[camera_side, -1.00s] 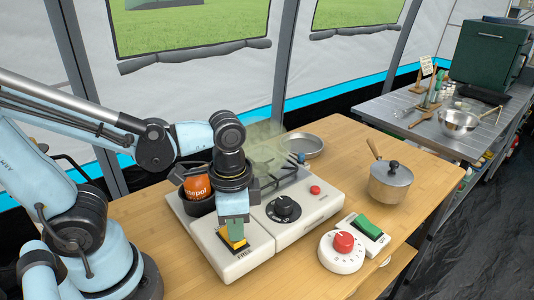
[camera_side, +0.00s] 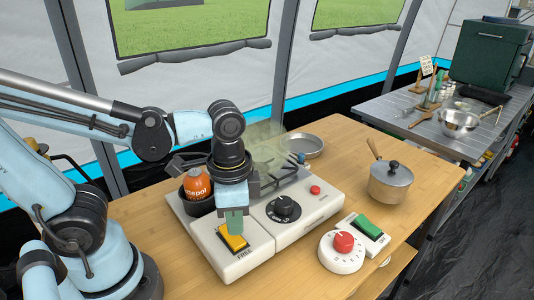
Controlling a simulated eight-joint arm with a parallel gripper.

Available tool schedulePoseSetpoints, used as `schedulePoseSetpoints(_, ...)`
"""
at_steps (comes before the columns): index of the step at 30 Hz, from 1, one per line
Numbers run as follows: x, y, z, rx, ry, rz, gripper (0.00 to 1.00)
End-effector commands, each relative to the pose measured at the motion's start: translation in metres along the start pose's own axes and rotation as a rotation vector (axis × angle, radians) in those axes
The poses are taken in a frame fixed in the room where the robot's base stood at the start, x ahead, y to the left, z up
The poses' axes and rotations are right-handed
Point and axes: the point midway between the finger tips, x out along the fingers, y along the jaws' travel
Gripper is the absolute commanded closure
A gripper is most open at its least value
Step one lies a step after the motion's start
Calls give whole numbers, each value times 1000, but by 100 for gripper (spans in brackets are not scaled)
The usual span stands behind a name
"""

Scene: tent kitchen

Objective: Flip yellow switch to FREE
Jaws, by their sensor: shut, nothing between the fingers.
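The yellow switch (camera_side: 233,239) sits in a dark frame on the left part of the white stove unit (camera_side: 207,245). A label reading "FREE" (camera_side: 243,254) is printed at its near edge. My gripper (camera_side: 235,228) points straight down over the far side of the switch. It is shut and empty. Its tips hide the far edge of the switch, so I cannot tell whether they touch it. The near half of the switch shows clear.
An orange gas canister (camera_side: 197,184) stands in a holder behind my gripper. A black knob (camera_side: 283,208) and a red button (camera_side: 315,190) are on the stove. A red-knobbed timer (camera_side: 343,243), green switch (camera_side: 368,227) and lidded pot (camera_side: 391,182) stand to the right.

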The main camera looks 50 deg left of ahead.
Motion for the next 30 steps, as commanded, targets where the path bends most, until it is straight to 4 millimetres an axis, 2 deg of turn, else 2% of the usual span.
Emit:
schedulePoseSetpoints(18,-43,0,0,0,0,0,100)
schedulePoseSetpoints(30,-46,-1,0,-5,6,-1,100)
